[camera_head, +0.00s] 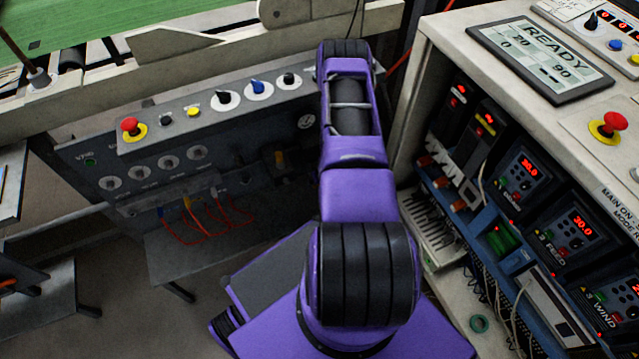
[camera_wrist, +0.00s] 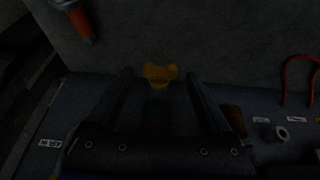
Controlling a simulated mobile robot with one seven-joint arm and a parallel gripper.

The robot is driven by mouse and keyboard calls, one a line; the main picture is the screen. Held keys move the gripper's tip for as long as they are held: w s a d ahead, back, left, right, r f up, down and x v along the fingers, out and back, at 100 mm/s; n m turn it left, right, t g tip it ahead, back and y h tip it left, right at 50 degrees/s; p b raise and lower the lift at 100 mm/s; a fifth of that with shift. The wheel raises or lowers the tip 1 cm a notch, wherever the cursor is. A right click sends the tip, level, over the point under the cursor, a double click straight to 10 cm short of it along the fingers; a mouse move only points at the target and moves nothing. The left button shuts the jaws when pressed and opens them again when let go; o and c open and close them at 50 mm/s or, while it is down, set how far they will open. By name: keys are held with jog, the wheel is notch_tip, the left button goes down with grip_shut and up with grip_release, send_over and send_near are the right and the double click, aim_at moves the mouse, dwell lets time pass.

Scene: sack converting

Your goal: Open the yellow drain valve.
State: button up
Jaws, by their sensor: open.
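The yellow drain valve (camera_wrist: 160,72) shows in the dim wrist view as a small yellow handle with two lobes, above a dark stem. My gripper (camera_wrist: 159,82) is open, with one dark finger on each side of the handle and a visible gap to both. I cannot tell how deep the handle sits between the fingers. In the head view, my purple arm reaches down toward the grey panel and my gripper is hidden.
An orange-handled part (camera_wrist: 84,22) and a brown-orange knob (camera_wrist: 235,118) flank the valve in the wrist view. Red hoses (camera_head: 205,218) hang at the panel's lower front. A red emergency button (camera_head: 130,126) sits on the panel. A control cabinet (camera_head: 432,95) stands close on the right.

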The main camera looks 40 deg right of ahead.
jog(key=shift+w+f, duration=0.1)
jog(key=shift+f, duration=0.2)
grip_shut()
jog(key=shift+a+f+h, duration=0.15)
jog(key=shift+a+h, duration=0.25)
jog(key=shift+h, duration=0.1)
jog(key=shift+s+a+f+n+g+h, duration=0.15)
jog(key=shift+n+g+h, duration=0.1)
jog(key=shift+h, duration=0.35)
jog(key=shift+s+a+n+g+h, duration=0.1)
jog(key=shift+n+g+h, duration=0.15)
jog(key=shift+h, duration=0.65)
jog(key=shift+w, duration=0.1)
